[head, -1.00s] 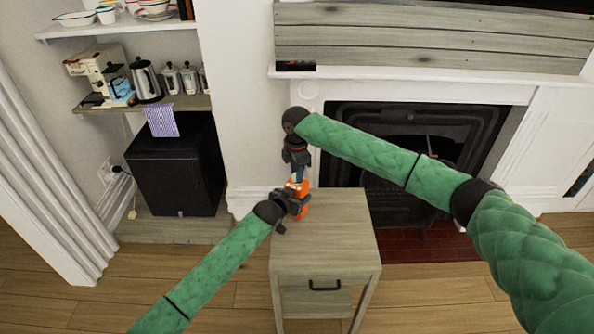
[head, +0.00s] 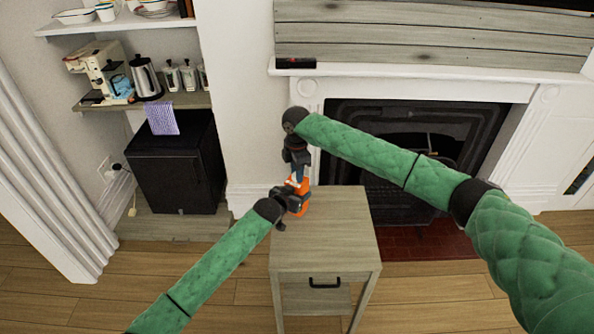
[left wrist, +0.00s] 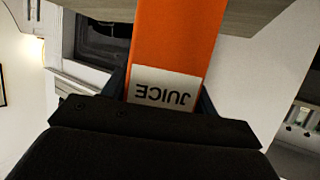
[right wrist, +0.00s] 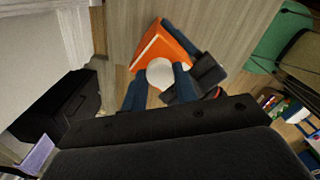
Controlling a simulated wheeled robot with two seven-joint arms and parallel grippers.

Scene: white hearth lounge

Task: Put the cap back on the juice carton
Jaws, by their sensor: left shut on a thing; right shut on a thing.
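The orange juice carton (head: 303,184) is upright at the far left corner of the small wooden table. My left gripper (head: 297,197) is shut around its sides. In the left wrist view the carton (left wrist: 172,38) fills the space between the fingers, with its white JUICE label facing the camera. My right gripper (head: 298,177) points down over the carton's top. In the right wrist view its blue-grey fingers are shut on the round white cap (right wrist: 160,73), which overlaps the carton's top. I cannot tell whether the cap touches the carton's opening.
The wooden table (head: 325,235) is bare over the rest of its top. A white fireplace surround (head: 420,88) stands behind it. A black mini fridge (head: 178,168) and a shelf (head: 185,104) with a coffee machine and kettle are at the left.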

